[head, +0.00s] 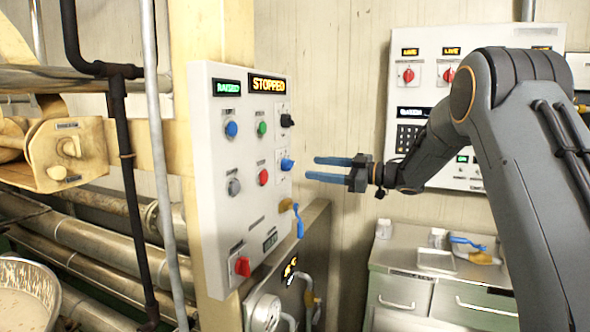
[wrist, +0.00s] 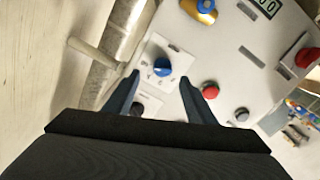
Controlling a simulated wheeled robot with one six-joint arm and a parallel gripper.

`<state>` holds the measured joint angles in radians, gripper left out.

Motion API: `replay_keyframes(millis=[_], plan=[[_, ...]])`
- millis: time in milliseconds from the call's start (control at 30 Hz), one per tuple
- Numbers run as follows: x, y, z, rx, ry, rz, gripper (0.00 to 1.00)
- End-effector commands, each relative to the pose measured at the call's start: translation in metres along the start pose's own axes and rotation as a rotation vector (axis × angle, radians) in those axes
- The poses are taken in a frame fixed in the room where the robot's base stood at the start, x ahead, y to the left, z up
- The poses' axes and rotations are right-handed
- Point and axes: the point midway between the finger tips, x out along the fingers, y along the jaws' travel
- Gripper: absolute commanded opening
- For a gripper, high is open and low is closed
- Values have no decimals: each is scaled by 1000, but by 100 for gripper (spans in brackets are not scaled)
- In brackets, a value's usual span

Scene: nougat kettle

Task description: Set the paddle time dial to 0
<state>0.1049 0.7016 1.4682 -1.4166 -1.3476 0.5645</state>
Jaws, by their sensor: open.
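The white control panel (head: 247,120) stands left of my gripper in the head view. A blue dial (head: 287,164) on a small scale plate is on its right side, with a black dial (head: 287,120) above. The labels are too small to read, so I cannot tell which is named paddle time. My gripper (head: 310,168) is open and empty, its blue fingers pointing at the blue dial with a small gap. In the wrist view the blue dial (wrist: 162,67) appears just ahead between the fingertips, with scale marks around it. The black dial (wrist: 136,108) is partly hidden by my gripper.
Several push buttons, including a red one (head: 263,177), and a red switch (head: 243,266) share the panel. A yellow part with a blue handle (head: 299,222) sticks out below the blue dial. Metal drawers (head: 440,295) and a second panel (head: 428,75) are behind.

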Motion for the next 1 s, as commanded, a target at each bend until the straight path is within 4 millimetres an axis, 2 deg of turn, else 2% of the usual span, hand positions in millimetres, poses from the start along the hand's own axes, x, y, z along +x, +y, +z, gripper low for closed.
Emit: replay_keyframes(millis=[167,533,700,967,1000], plan=[[14,-5,-2,-1,14,-31,51],[67,-6,-3,-2,12,-28,51],[77,-6,-3,-3,11,-25,51],[78,-6,-2,-2,11,-24,51],[78,-6,-2,-2,11,-24,46]])
